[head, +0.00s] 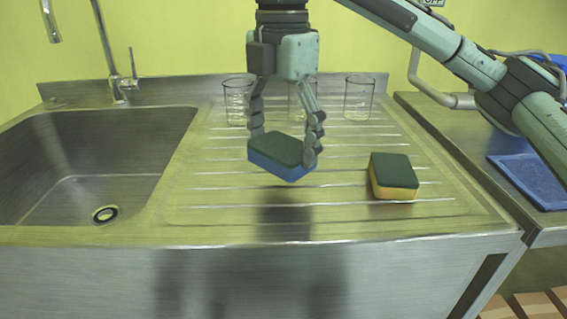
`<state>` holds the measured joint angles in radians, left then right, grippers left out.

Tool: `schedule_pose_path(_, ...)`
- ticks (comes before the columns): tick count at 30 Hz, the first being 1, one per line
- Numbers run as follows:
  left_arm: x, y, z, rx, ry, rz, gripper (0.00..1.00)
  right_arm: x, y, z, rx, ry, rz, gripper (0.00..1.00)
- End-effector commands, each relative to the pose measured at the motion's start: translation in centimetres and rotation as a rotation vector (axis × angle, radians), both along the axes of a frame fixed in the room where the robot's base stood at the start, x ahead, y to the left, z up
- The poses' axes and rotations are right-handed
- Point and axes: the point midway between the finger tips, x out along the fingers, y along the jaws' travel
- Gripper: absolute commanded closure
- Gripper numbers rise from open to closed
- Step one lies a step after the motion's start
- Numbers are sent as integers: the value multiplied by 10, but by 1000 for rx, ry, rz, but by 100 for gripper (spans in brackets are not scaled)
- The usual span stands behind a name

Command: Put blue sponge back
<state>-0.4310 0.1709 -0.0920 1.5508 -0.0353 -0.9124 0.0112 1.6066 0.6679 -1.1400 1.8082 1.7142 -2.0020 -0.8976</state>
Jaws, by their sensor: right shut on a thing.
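The blue sponge (278,166) has a dark green top and blue sides. My right gripper (285,145) points down and is shut on it, with one finger on each side. The sponge looks held above the ribbed steel drainboard (215,205), with a dark shadow or reflection below and in front of it. A second sponge, yellow with a green top (393,176), rests on the drainboard to the right, apart from my gripper. My left gripper is not in view.
Several glass beakers stand along the back of the drainboard, one at the left (237,103) and one at the right (359,98). A sink (100,165) with a tap (115,60) is at the left. A blue cloth (532,178) lies on the right counter.

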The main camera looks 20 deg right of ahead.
Motion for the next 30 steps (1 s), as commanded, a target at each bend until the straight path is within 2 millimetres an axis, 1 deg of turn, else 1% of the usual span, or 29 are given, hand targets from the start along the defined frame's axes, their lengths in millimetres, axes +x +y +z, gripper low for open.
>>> schedule_pose_path(5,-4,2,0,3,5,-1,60,2,-5,-10,-2,1,0,47)
schedule_pose_path(12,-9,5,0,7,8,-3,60,2,-4,-42,-2,1,0,47)
schedule_pose_path(18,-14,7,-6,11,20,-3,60,2,-4,-43,-1,0,0,47)
schedule_pose_path(23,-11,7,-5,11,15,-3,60,2,-4,-46,0,1,0,47)
schedule_pose_path(24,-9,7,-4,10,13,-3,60,2,-4,-46,0,0,0,17)
schedule_pose_path(28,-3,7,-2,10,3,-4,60,2,-4,-46,0,0,0,1)
schedule_pose_path(30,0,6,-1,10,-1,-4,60,2,-4,-46,0,0,0,0)
